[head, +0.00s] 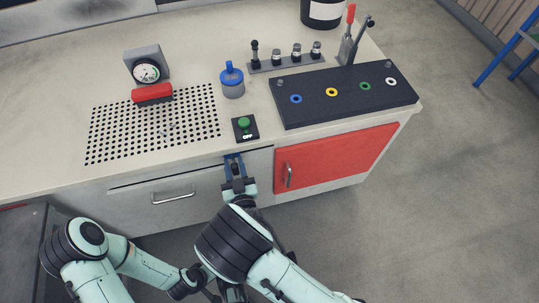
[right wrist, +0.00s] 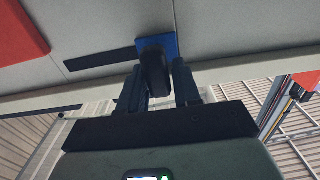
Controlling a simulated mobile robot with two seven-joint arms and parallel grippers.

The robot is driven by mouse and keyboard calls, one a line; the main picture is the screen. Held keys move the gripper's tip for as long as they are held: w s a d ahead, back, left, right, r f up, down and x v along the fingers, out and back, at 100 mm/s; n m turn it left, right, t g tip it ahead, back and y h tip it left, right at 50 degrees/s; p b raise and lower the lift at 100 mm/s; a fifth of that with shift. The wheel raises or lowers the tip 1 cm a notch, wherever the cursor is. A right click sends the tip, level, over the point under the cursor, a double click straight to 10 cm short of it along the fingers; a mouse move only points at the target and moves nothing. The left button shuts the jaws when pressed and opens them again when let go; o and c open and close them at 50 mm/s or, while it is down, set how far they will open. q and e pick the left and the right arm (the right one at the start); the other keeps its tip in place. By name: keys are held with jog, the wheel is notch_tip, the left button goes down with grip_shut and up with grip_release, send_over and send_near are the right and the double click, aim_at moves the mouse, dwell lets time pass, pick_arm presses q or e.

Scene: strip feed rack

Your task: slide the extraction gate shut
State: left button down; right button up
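The extraction gate shows as a blue plate (head: 229,160) on the front of the bench, just below the worktop edge. In the right wrist view it is a blue plate (right wrist: 171,42) with a dark upright knob (right wrist: 154,72). A dark slot (right wrist: 100,60) runs from the plate toward the red door side. My right gripper (head: 237,181) reaches up to the gate. In the right wrist view its fingers (right wrist: 160,88) stand close on both sides of the knob and appear shut on it. My left arm is at lower left; its gripper cannot be made out.
A drawer with a handle (head: 173,198) lies left of the gate, and a red door (head: 335,160) lies right. Above are a green-button switch box (head: 244,128), a perforated plate (head: 153,125), a blue-capped jar (head: 232,81) and a dark panel (head: 345,108).

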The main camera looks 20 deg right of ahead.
jog(key=shift+o, duration=0.7)
jog(key=shift+s, duration=3.05)
